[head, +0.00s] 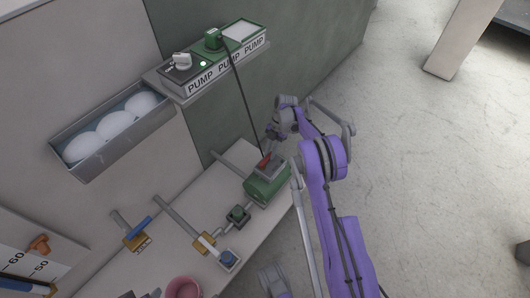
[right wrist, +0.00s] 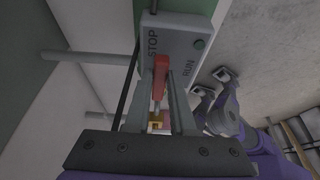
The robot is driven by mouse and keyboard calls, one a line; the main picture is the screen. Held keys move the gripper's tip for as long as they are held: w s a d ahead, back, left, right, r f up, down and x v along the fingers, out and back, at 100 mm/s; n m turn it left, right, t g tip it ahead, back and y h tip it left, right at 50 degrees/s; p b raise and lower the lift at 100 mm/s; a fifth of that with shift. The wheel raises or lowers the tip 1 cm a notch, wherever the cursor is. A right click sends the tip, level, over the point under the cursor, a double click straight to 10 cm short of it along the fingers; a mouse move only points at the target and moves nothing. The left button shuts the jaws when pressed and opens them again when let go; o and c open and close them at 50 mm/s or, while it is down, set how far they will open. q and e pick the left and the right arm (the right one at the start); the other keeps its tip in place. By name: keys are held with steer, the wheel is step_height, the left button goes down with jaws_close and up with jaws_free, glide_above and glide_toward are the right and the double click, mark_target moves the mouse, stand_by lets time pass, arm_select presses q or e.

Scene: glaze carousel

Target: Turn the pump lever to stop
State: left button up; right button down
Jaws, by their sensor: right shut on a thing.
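The pump lever (right wrist: 160,78) is red and sits on a grey switch plate (right wrist: 177,30) between the words STOP, at left, and RUN, at right. My right gripper (right wrist: 162,88) is shut on the lever, with a finger on each side of it. In the head view the red lever (head: 265,159) shows on top of the green pump (head: 266,187), and my right gripper (head: 272,133) is at it, partly hidden by its own links. Grey and purple parts of mine at the lower edge of the head view may be my left arm; its jaws are unclear.
A shelf (head: 219,66) labelled PUMP carries a grey knob (head: 182,61), a lit green lamp and a green plug with a black cable (head: 243,95). Pipes, a blue-handled valve (head: 138,228) and a pink bowl (head: 184,289) are on the counter. A bin (head: 112,129) holds white rounded things.

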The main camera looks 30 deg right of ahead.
stand_by(0.4)
steer(key=c, duration=0.8)
jaws_free()
steer(key=shift+o, duration=0.2)
steer(key=p+v, duration=0.2)
steer(key=v, duration=0.8)
steer(key=shift+d+r, duration=0.15)
steer(key=shift+r, duration=0.25)
steer(key=shift+r, duration=0.1)
